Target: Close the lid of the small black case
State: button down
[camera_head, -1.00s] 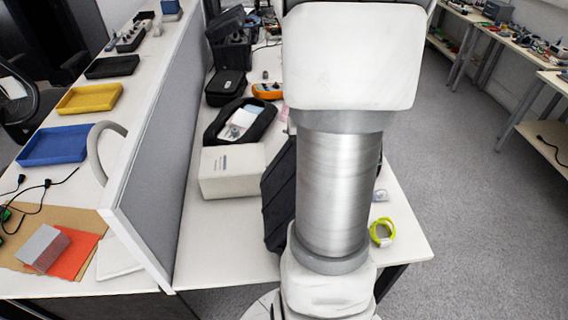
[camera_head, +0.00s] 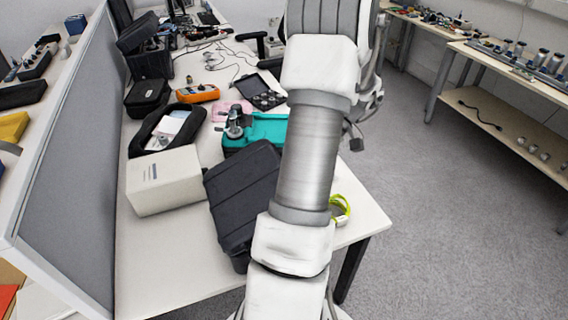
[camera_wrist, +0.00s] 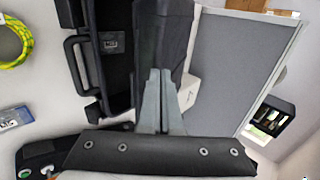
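A black case (camera_head: 243,196) sits near the front of the desk, right of the white box. In the head view I see mostly a ribbed dark panel of it, and my arm covers its right side. In the wrist view the case (camera_wrist: 119,82) shows open, with a handle and a dark hollow inside. Its dark lid (camera_wrist: 162,30) seems raised beside the hollow. My gripper (camera_wrist: 160,72) has its two grey fingers side by side with no clear gap, in front of the dark lid. Contact with the lid cannot be told. The head view does not show my gripper.
A white box (camera_head: 165,181) stands left of the case. A teal tray (camera_head: 264,130) lies behind it. A smaller open black box (camera_head: 262,98) and an orange meter (camera_head: 198,93) lie farther back. Lime tape (camera_head: 340,211) lies right. A grey partition (camera_head: 72,165) borders the desk.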

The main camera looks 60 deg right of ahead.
jog(key=s+d+f+t+y+b, duration=0.1)
jog(key=s+d+f+b, duration=0.1)
jog(key=f, duration=0.7)
jog(key=shift+d+b, duration=0.5)
jog(key=shift+b, duration=0.8)
jog(key=shift+f, duration=0.15)
